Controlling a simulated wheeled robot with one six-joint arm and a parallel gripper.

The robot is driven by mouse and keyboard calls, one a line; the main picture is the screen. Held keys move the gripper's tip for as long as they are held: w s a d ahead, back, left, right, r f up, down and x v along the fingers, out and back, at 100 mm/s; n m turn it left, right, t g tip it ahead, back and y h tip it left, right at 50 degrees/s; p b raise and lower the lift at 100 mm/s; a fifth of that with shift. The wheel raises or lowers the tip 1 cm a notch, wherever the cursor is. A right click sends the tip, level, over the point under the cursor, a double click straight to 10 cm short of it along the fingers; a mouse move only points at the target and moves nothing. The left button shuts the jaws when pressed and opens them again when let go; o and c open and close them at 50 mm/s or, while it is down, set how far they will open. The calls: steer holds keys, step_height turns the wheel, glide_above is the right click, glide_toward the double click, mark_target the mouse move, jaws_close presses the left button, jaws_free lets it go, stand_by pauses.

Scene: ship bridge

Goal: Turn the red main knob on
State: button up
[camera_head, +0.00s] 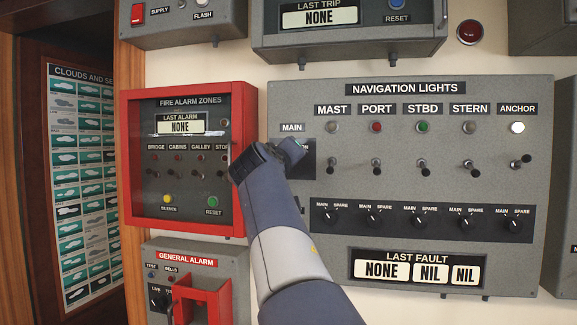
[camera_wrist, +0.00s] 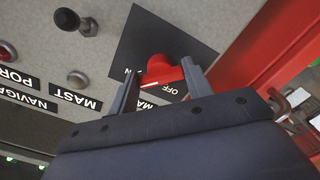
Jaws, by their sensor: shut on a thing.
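The red main knob (camera_wrist: 165,69) sits on a dark square plate (camera_wrist: 190,42) in the wrist view, which shows the panel upside down. The knob is between the two fingers of my gripper (camera_wrist: 160,68), which is shut on it. A pale mark shows on the knob's lower left edge. The word OFF reads to the lower right, and part of another label shows at left. In the head view my gripper (camera_head: 291,152) is at the left end of the navigation lights panel (camera_head: 300,105), below the MAIN label (camera_head: 292,128). It hides the knob there.
Toggle switches (camera_head: 376,164) and small MAIN/SPARE knobs (camera_head: 372,216) stand to the right on the panel. The anchor lamp (camera_head: 517,127) looks white and bright. The red fire alarm box (camera_head: 182,90) is close at the left, with the general alarm box (camera_head: 215,262) below.

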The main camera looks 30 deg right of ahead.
steer(key=shift+f, duration=0.1)
stand_by(0.3)
steer(key=o, duration=1)
steer(key=b+v, duration=0.3)
steer(key=v, duration=0.7)
steer(key=shift+s+a, duration=0.25)
steer(key=shift+a, duration=0.1)
steer(key=p+x, duration=0.3)
steer(key=x, duration=0.8)
